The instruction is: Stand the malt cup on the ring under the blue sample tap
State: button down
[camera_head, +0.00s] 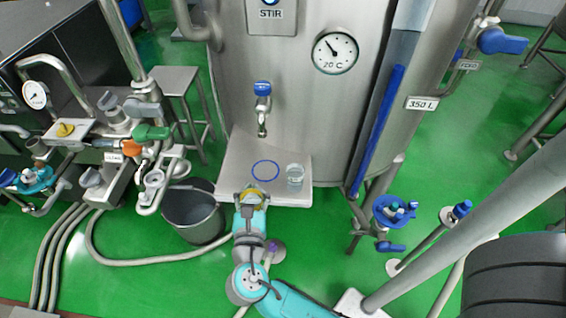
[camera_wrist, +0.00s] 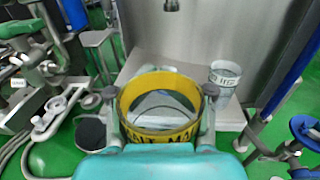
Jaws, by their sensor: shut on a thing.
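The malt cup (camera_wrist: 128,98) has a yellow band with dark lettering, only partly readable. My gripper (camera_wrist: 152,96) is shut on it, one finger on each side, with the cup's open mouth facing the wrist camera. In the head view my gripper (camera_head: 253,191) holds the cup (camera_head: 258,200) at the front edge of the steel shelf. The blue ring (camera_head: 265,161) is a flat outline on the shelf, just beyond the cup, with nothing standing on it. The blue-handled sample tap (camera_head: 262,90) sticks out from the tank above and behind the ring.
A clear cup (camera_head: 295,174) stands on the shelf (camera_head: 240,150) right of the ring; it also shows in the wrist view (camera_wrist: 223,84). The tank (camera_head: 310,100) rises behind. A grey bucket (camera_head: 196,216) stands on the floor at left, near valves and hoses.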

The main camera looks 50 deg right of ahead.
jog(key=s+d+x, duration=0.1)
jog(key=x, duration=1.9)
jog(key=f, duration=0.6)
jog(key=shift+s, duration=0.35)
jog(key=shift+w+d+f, duration=0.1)
jog(key=shift+f, duration=0.4)
jog(key=shift+f, duration=0.15)
jog(key=shift+c, duration=2.2)
grip_release()
